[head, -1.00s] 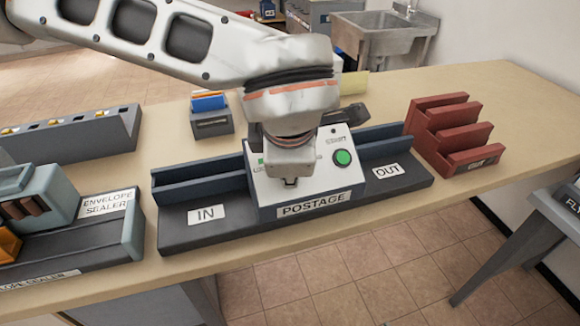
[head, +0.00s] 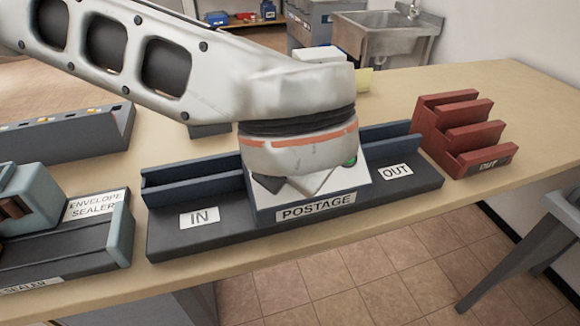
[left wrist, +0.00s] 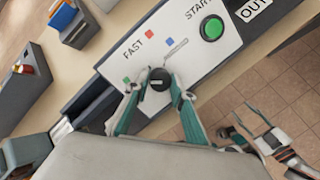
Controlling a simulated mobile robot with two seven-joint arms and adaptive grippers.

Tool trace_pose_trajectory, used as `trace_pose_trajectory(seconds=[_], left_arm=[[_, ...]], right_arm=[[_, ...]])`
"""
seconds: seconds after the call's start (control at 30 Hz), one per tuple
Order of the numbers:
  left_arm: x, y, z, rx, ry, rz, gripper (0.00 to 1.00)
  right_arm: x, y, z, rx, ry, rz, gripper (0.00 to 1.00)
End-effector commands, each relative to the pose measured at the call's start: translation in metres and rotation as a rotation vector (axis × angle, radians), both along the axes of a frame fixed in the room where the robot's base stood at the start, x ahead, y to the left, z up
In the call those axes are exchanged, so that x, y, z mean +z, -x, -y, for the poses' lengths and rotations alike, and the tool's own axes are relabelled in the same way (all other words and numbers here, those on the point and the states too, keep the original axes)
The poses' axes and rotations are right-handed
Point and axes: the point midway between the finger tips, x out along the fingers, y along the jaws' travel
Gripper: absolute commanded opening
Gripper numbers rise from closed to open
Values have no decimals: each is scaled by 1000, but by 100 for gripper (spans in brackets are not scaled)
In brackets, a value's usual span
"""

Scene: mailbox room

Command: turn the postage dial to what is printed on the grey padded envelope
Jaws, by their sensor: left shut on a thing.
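The white postage machine (head: 265,208) stands on the table between its IN and OUT trays. In the left wrist view my left gripper (left wrist: 157,87) is shut on the dark round postage dial (left wrist: 159,78), one teal finger on each side. Green, red and blue squares surround the dial, with FAST by the red one; its exact setting is unclear. The head view has dial and fingertips hidden under my left wrist. What looks like my right gripper (left wrist: 270,140) hangs at lower right in the wrist view, its jaws unclear. I see no grey padded envelope.
The green START button (left wrist: 212,28) is close to the dial. The envelope sealer (head: 95,235) is at left, a red OUT rack (head: 465,135) at right. A holder (left wrist: 76,30) with orange and blue items stands behind. The table's right rear is clear.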

Motion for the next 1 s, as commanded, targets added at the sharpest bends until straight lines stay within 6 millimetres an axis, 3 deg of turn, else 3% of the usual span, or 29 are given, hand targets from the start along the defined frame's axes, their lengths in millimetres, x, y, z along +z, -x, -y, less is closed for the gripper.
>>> trace_pose_trajectory(seconds=[0.4,0.93,0.97,1.0], left_arm=[[-1,0,1,149,97,31,2],[0,0,0,169,110,35,2],[0,0,0,169,110,35,26],[0,0,0,169,110,36,37]], right_arm=[[-3,3,-3,3,-5,-7,40],[-2,2,-4,-4,-11,-5,40],[-2,2,-4,-4,-11,-5,40],[-3,3,-4,-4,-10,-7,40]])
